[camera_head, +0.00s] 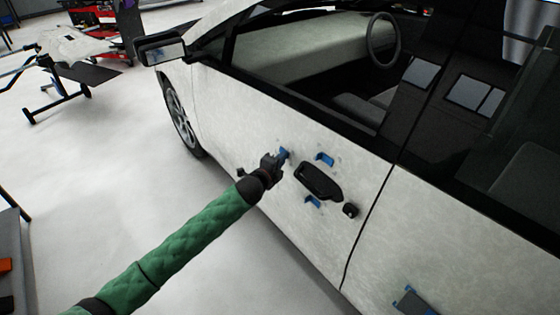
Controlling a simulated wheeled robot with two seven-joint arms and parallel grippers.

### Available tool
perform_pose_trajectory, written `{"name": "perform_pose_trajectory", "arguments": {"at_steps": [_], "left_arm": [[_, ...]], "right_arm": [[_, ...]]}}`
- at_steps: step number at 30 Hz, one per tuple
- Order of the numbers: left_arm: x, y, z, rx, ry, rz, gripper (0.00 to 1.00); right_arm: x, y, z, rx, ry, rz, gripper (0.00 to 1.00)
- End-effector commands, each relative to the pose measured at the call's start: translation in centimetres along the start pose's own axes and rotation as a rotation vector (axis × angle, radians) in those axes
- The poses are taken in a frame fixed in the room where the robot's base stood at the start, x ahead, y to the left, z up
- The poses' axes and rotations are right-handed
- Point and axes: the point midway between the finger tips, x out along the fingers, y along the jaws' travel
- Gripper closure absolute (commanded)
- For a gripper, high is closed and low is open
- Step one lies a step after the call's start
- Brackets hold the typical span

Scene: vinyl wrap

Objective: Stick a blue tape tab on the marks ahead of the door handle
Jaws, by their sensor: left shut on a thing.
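The black door handle (320,181) sits on the white car door (250,120). One blue tape tab (325,159) is above the handle and another blue tape tab (313,201) is below it. My left gripper (275,162) is at the door surface to the left of the handle, shut on a blue tape tab (284,153) that shows at its tips. I cannot tell whether that tab touches the door. The marks ahead of the handle are hidden or too small to make out. My right gripper is not in view.
A round black piece (350,210) is on the door just right of the handle. A blue and dark piece (414,302) is on the rear door at the bottom right. The side mirror (162,49) juts out at the upper left. A stand (72,62) is on the open floor at left.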

Motion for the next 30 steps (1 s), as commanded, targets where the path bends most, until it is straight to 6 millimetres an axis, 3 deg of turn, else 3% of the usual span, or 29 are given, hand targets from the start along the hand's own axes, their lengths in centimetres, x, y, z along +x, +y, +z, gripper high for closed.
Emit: {"name": "perform_pose_trajectory", "arguments": {"at_steps": [28, 29, 30], "left_arm": [[0.09, -0.05, -0.09, 0.0, 0.001, -0.001, 1.0], [0.09, -0.05, -0.09, 0.0, 0.001, -0.001, 0.74], [0.09, -0.05, -0.08, 0.0, 0.001, -0.001, 0.66]], "right_arm": [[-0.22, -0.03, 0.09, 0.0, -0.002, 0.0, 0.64], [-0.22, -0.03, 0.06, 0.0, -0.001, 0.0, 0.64], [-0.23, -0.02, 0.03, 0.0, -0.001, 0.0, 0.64]]}}
